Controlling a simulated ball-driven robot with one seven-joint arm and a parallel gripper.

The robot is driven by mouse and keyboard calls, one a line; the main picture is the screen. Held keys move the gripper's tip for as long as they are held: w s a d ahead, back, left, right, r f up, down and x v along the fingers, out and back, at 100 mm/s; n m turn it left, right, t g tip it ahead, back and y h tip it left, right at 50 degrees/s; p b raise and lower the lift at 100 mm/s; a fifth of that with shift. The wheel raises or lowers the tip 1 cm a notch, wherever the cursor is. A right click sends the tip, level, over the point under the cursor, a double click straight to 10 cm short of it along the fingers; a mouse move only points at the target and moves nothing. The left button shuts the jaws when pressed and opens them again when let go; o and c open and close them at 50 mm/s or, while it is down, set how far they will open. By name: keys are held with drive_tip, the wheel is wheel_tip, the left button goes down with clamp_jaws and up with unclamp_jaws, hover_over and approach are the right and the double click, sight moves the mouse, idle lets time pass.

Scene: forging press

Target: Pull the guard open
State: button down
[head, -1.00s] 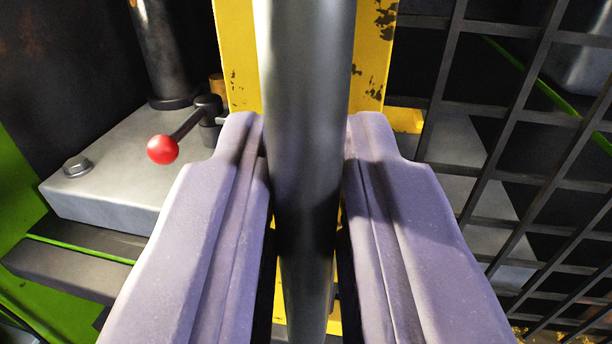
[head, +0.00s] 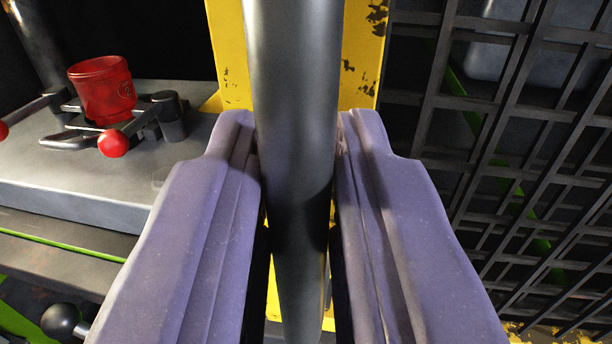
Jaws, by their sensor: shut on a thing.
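My gripper (head: 298,150) is in the middle of the head view, with its two pale purple fingers on either side of a dark grey metal bar (head: 293,80). The bar stands upright in the picture and is gripped between the fingers. Behind it is a yellow guard frame (head: 362,50) with chipped paint. A black grid mesh (head: 480,150) of the guard fills the right side. The fingers and bar hide the middle of the frame.
At the left, a grey metal block (head: 50,170) carries a red cup-shaped part (head: 102,88) marked 2, among dark levers with red ball knobs (head: 113,143). A black ball knob (head: 61,320) is at the lower left. A dark column (head: 35,40) stands at the upper left.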

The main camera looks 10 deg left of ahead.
drive_tip(key=c, duration=1.2)
unclamp_jaws()
drive_tip(key=shift+c, duration=0.2)
drive_tip(key=s+d, duration=0.1)
drive_tip(key=s, duration=0.6)
drive_tip(key=shift+s+d+p, duration=0.3)
